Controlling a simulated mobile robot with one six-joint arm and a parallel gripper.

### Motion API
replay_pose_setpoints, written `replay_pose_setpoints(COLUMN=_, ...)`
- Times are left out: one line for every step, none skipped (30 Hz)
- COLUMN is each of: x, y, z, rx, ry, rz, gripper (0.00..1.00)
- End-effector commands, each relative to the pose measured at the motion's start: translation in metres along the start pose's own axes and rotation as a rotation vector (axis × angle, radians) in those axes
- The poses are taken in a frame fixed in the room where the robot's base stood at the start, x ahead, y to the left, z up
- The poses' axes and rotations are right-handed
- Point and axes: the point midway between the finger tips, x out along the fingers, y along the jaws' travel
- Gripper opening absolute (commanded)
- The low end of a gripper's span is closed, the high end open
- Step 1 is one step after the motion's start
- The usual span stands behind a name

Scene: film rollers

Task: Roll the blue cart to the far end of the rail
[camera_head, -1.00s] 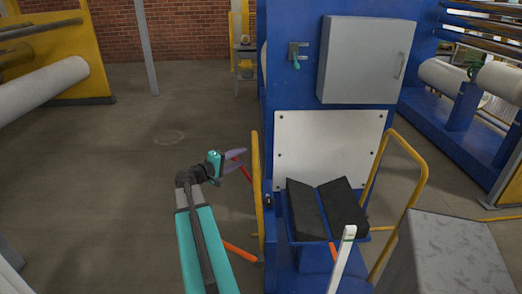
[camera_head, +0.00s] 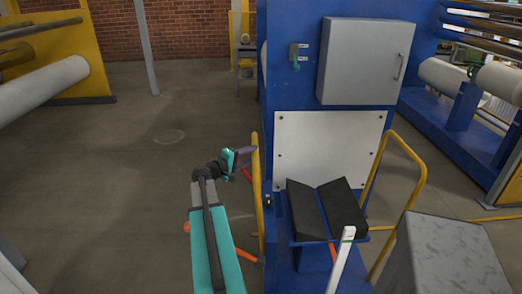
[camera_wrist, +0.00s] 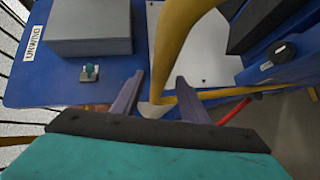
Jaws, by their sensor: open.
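The blue cart (camera_head: 314,258) stands at the lower middle of the head view, with a black V-shaped cradle (camera_head: 327,211) on top and yellow tube handles on its left (camera_head: 257,190) and right (camera_head: 419,180). My gripper (camera_head: 250,152) is open at the upper part of the left handle. In the wrist view, the yellow handle (camera_wrist: 173,50) passes between or just beyond my two spread fingers (camera_wrist: 159,78); I cannot tell whether they touch it. Part of the black cradle (camera_wrist: 262,22) shows at the upper right there. I cannot clearly make out the rail.
A blue machine frame with a grey cabinet (camera_head: 366,60) and white panel (camera_head: 329,145) stands behind the cart. A grey box (camera_head: 445,255) and a white post (camera_head: 342,262) are near at the right. Floor left of the cart is clear.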

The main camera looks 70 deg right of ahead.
Motion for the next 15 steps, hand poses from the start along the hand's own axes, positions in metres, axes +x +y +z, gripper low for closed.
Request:
replay_pose_setpoints(x=0.009, y=0.002, z=-0.002, rx=0.0, ry=-0.001, rz=0.0, gripper=0.4)
replay_pose_setpoints(x=0.013, y=0.002, z=-0.002, rx=0.0, ry=-0.001, rz=0.0, gripper=0.4)
replay_pose_setpoints(x=0.019, y=0.002, z=-0.002, rx=0.0, ry=-0.001, rz=0.0, gripper=0.4)
replay_pose_setpoints(x=0.023, y=0.002, z=-0.001, rx=0.0, ry=-0.001, rz=0.0, gripper=0.4)
replay_pose_setpoints(x=0.027, y=0.002, z=-0.002, rx=0.0, ry=-0.001, rz=0.001, gripper=0.4)
replay_pose_setpoints(x=0.033, y=0.002, z=-0.002, rx=0.0, ry=0.0, rz=0.001, gripper=0.4)
replay_pose_setpoints(x=0.037, y=0.002, z=-0.002, rx=0.0, ry=0.0, rz=0.001, gripper=0.4)
replay_pose_setpoints(x=0.041, y=0.002, z=-0.002, rx=0.0, ry=0.0, rz=0.001, gripper=0.4)
replay_pose_setpoints(x=0.046, y=0.002, z=-0.002, rx=0.0, ry=-0.001, rz=0.001, gripper=0.4)
replay_pose_setpoints(x=0.05, y=0.002, z=-0.001, rx=0.0, ry=-0.001, rz=0.0, gripper=0.4)
replay_pose_setpoints(x=0.053, y=0.002, z=-0.002, rx=-0.001, ry=-0.001, rz=0.0, gripper=0.4)
replay_pose_setpoints(x=0.058, y=0.001, z=-0.002, rx=-0.001, ry=0.0, rz=0.0, gripper=0.4)
replay_pose_setpoints(x=0.06, y=0.001, z=-0.002, rx=0.0, ry=0.0, rz=0.0, gripper=0.4)
replay_pose_setpoints(x=0.063, y=0.001, z=-0.002, rx=0.0, ry=0.001, rz=0.0, gripper=0.4)
replay_pose_setpoints(x=0.067, y=0.001, z=-0.001, rx=0.0, ry=0.0, rz=0.0, gripper=0.4)
